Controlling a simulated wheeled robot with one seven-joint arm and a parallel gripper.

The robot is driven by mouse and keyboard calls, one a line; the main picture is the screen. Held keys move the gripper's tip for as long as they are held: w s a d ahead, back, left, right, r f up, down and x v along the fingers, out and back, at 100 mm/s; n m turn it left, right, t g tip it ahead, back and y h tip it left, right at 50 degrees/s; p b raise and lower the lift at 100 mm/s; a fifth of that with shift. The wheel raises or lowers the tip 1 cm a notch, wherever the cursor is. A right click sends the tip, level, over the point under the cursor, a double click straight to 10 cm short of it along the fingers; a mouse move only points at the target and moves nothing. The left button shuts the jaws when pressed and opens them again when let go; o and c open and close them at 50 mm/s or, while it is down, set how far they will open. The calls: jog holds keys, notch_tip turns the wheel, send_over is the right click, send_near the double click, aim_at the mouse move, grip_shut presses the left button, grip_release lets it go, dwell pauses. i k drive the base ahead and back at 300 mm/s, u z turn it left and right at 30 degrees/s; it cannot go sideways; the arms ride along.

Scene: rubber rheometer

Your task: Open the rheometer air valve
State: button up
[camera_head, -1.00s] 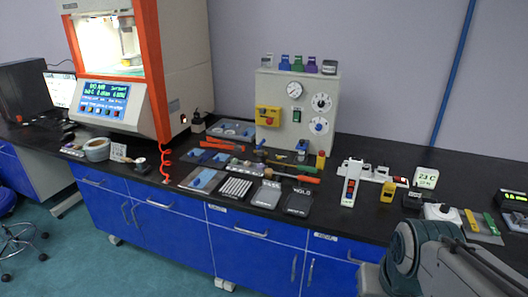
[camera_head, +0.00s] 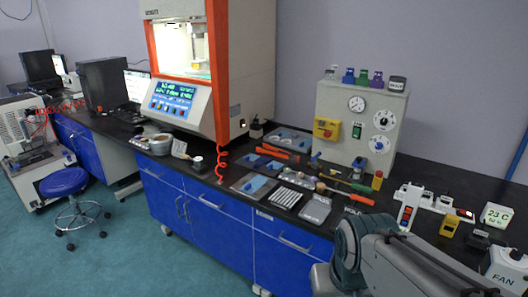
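The rheometer (camera_head: 212,75) is a tall beige machine with an orange frame, a lit chamber and a blue display panel, standing on the black bench. A red coiled hose (camera_head: 222,163) hangs at its front right corner. I cannot make out for certain which part is its air valve. A grey-green box (camera_head: 340,105) to its right carries a gauge, dials and a yellow panel with a red part (camera_head: 326,128). Part of my arm shows at the lower right; my gripper is outside the view.
A blue stool (camera_head: 63,182) stands on the floor at left, near a grey unit (camera_head: 25,135) with red tubing. Blue cabinets (camera_head: 205,208) front the bench. Tools, trays and small devices crowd the benchtop. Open teal floor lies at the lower left.

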aim_at(314, 160)
jog(key=u, duration=0.15)
jog(key=i, duration=1.3)
jog(key=z, duration=1)
